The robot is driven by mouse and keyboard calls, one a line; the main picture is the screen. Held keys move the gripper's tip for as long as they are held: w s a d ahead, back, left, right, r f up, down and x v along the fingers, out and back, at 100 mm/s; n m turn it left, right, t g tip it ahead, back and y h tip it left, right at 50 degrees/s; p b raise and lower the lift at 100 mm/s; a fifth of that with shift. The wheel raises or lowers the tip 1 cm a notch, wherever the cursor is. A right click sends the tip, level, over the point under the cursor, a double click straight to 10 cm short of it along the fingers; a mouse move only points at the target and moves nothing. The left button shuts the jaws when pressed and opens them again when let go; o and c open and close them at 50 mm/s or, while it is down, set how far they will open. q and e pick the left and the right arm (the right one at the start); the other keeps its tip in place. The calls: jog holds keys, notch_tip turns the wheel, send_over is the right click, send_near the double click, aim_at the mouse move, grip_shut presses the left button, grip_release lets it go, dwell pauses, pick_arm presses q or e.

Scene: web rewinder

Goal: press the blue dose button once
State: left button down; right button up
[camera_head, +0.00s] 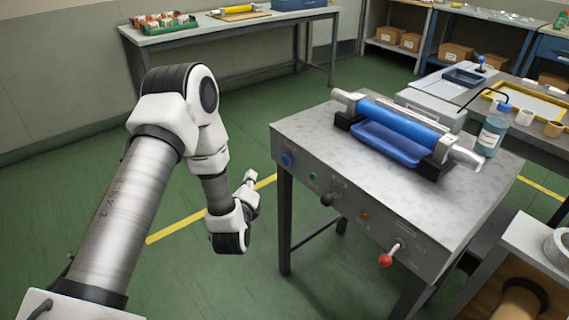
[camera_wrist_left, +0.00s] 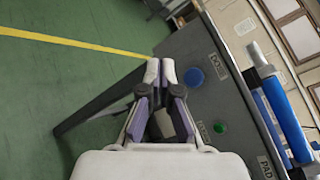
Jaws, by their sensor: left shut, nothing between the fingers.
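The blue dose button (camera_head: 287,160) is a round button at the left end of the grey machine's front panel. It also shows in the left wrist view (camera_wrist_left: 194,77), just right of my left fingertips. My left gripper (camera_head: 250,178) is shut and empty, left of the machine in the head view. In the left wrist view its closed fingertips (camera_wrist_left: 160,68) point toward the panel edge beside the button; contact cannot be made out. My right gripper is not in view.
The grey machine (camera_head: 345,165) carries a blue roller (camera_head: 400,122) above a blue tray. A green button (camera_head: 312,177), a black knob (camera_head: 327,199) and a red-ended lever (camera_head: 386,260) sit along its panel. A bottle (camera_head: 492,132) stands behind. Green floor is clear to the left.

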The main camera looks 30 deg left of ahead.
aim_at(287, 160)
pick_arm(q)
jog(key=w+d+b, duration=0.2)
jog(key=w+d, duration=0.1)
jog(key=w, duration=0.4)
jog(key=shift+w, duration=0.2)
jog(key=shift+d, duration=0.1)
dwell(1.1)
jog(key=shift+w+d, duration=0.15)
jog(key=shift+w, duration=0.2)
jog(key=shift+w+d, duration=0.2)
jog(key=shift+w, duration=0.35)
dwell(0.6)
jog(key=shift+p, duration=0.3)
jog(key=shift+s+a+p, duration=0.35)
jog(key=shift+s+p, duration=0.1)
jog(key=shift+s, duration=0.45)
